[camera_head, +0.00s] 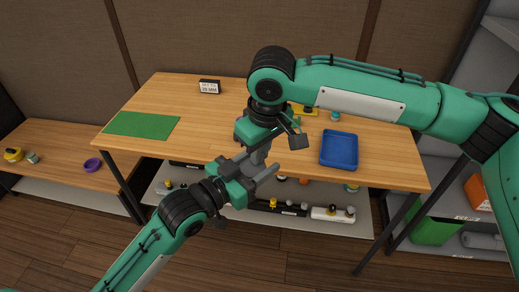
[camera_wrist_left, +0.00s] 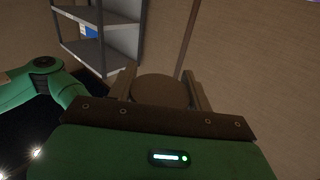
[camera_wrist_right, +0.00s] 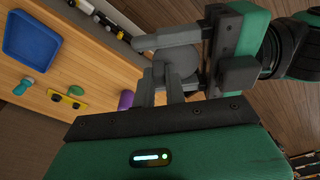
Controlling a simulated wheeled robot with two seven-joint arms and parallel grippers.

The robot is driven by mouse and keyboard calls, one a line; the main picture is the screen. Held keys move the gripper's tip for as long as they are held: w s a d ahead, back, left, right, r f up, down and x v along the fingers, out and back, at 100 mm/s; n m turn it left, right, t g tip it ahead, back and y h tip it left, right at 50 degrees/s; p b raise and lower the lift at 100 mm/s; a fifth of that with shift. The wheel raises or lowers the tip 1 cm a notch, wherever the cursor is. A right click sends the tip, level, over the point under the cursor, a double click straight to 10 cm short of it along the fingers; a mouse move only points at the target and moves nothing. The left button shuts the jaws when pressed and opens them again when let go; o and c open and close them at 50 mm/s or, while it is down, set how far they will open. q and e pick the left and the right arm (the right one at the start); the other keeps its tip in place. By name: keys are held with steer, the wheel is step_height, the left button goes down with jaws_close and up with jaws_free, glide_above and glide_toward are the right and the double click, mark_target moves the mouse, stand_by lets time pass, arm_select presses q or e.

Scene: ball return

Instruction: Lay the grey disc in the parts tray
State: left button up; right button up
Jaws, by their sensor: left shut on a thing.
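The grey disc (camera_wrist_right: 183,62) is held between the fingers of my left gripper (camera_head: 254,172), above the table's front edge. In the left wrist view the disc (camera_wrist_left: 160,90) shows as a dark round face between the two fingers. My right gripper (camera_head: 259,155) points down at the same spot. In the right wrist view its fingers (camera_wrist_right: 161,90) stand a narrow gap apart, close beside the disc; whether they touch it I cannot tell. The parts tray (camera_head: 339,150), blue and apparently empty, lies on the table's right part.
A green mat (camera_head: 141,124) lies at the table's left, a small sign (camera_head: 209,87) at the back. A yellow part (camera_head: 305,110) and a teal part (camera_head: 336,116) lie behind the tray. A lower shelf (camera_head: 250,217) holds several parts. A purple thing (camera_wrist_right: 125,100) lies near my right gripper's view.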

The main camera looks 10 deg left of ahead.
arm_select(q)
steer(key=o, duration=1)
